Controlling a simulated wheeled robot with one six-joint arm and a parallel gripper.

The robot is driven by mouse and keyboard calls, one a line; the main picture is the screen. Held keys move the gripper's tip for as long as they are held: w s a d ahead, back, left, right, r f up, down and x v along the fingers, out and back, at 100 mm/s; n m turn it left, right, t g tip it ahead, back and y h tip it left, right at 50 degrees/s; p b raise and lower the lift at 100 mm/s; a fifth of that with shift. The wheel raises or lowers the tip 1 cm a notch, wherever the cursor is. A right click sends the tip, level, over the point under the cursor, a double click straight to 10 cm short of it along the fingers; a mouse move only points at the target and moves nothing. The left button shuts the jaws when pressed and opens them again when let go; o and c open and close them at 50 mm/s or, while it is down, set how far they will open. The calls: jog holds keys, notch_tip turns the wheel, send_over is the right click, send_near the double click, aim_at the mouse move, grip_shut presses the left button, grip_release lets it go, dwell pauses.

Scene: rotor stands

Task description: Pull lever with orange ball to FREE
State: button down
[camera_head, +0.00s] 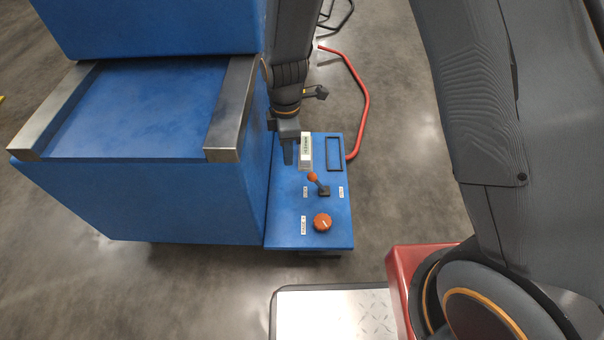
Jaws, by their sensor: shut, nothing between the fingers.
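The lever with the orange ball (312,177) stands on a blue control panel (285,225). Its ball leans up and to the left from a dark base (324,191). Small white labels sit left (305,192) and right (341,192) of the lever; their text is too small to read. My gripper (289,158) points down over the panel's upper left part, a little above and left of the ball in the picture. It is shut and empty, and appears apart from the lever.
An orange-red knob (322,222) sits below the lever. A white label plate (306,150) and a dark rectangular frame (334,154) are near the panel's top. A large blue stand (140,195) with metal rails is at left. A red hose (364,100) runs behind the panel.

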aim_at(316, 182)
jog(key=shift+f, duration=0.1)
jog(key=f+b, duration=0.1)
jog(key=f, duration=0.2)
jog(key=f+b, duration=0.2)
jog(key=f, duration=0.1)
jog(key=f+b, duration=0.1)
jog(key=f, duration=0.2)
jog(key=shift+s+f+b, duration=0.25)
jog(key=shift+b, duration=0.05)
jog(key=shift+d+f+b, duration=0.2)
jog(key=shift+f+b, duration=0.1)
jog(key=d, duration=0.1)
jog(key=d+r, duration=0.1)
jog(key=d+b, duration=0.1)
jog(key=shift+w+d+r, duration=0.15)
jog(key=shift+w+r, duration=0.1)
jog(key=shift+r, duration=0.05)
